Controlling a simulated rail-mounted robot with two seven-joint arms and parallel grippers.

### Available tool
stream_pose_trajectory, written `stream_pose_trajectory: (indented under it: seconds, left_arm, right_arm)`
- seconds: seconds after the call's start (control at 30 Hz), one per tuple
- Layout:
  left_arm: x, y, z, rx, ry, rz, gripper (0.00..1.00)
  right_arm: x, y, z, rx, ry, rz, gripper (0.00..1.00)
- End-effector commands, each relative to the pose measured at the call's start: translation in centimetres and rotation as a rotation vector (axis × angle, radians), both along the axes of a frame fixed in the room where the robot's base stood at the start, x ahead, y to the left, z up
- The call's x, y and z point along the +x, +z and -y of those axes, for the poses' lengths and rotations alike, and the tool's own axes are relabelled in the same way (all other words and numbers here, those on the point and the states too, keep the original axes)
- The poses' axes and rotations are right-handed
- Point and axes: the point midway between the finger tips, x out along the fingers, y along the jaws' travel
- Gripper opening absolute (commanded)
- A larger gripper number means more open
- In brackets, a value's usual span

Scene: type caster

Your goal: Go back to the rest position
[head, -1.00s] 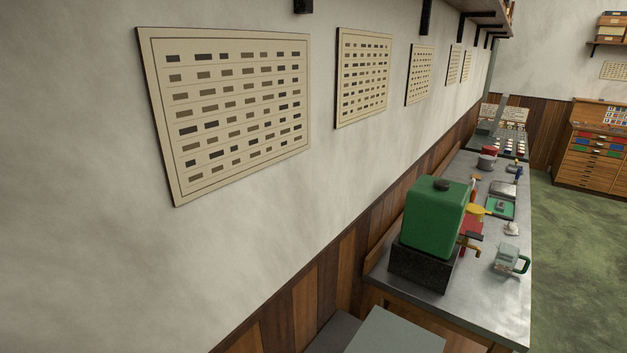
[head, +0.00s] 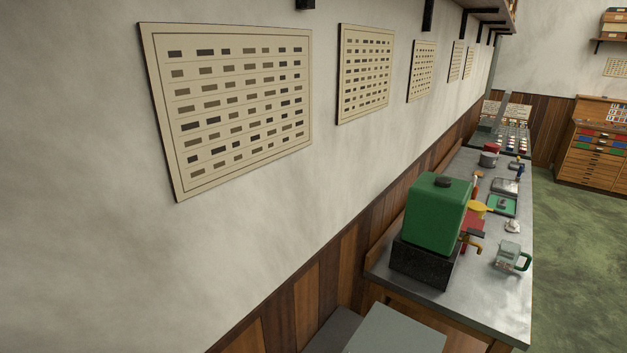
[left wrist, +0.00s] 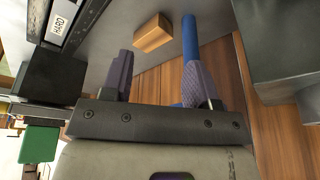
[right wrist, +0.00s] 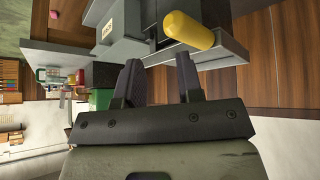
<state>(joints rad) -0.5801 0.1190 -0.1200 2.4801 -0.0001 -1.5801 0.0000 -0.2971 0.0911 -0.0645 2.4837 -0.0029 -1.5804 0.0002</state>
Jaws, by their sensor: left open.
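Neither gripper shows in the head view. In the left wrist view my left gripper (left wrist: 160,80) is open, its two dark fingers apart with nothing held between them. A small wooden block (left wrist: 152,33) lies beyond the gap. A blue rod (left wrist: 189,50) shows beside the right-hand finger; I cannot tell whether they touch. In the right wrist view my right gripper (right wrist: 160,78) has its fingers apart and empty. A yellow rounded cylinder (right wrist: 188,30) shows beyond its fingertips.
A metal-topped bench (head: 490,300) runs along the wall, carrying a green tank (head: 437,215) on a dark base and a glass mug (head: 508,257). A box labelled HARD (left wrist: 62,22) is near my left gripper. Green floor (head: 575,270) right of the bench is clear.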

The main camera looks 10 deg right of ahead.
Motion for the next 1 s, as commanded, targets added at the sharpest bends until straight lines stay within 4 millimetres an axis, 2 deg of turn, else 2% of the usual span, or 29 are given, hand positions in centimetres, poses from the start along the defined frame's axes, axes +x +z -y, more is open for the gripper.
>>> stream_pose_trajectory:
  seconds: [0.03,0.1,0.37,0.4,0.67,1.0]
  left_arm:
    - [0.0,0.0,0.1,-0.002,0.001,0.0,0.54]
    - [0.0,0.0,0.1,-0.005,0.004,-0.001,0.54]
    - [0.0,0.0,0.2,-0.007,0.004,0.0,0.54]
    - [0.1,1.7,0.2,-0.005,0.004,-0.002,0.54]
    - [0.0,7.0,-0.1,0.002,-0.002,0.002,0.54]
    - [0.0,16.6,-0.2,0.008,-0.005,0.002,0.54]
  right_arm:
    - [-1.9,-1.6,-0.8,0.001,0.029,-0.055,0.34]
    - [-4.2,-3.3,-1.6,0.003,0.056,-0.119,0.34]
    - [-11.8,-7.4,-1.5,-0.001,0.066,-0.311,0.34]
    - [-11.2,-5.3,-1.5,-0.001,0.066,-0.295,0.34]
    - [-11.0,-0.2,-1.5,-0.001,0.064,-0.293,0.34]
    - [-11.0,9.4,-1.4,0.0,0.064,-0.292,0.34]
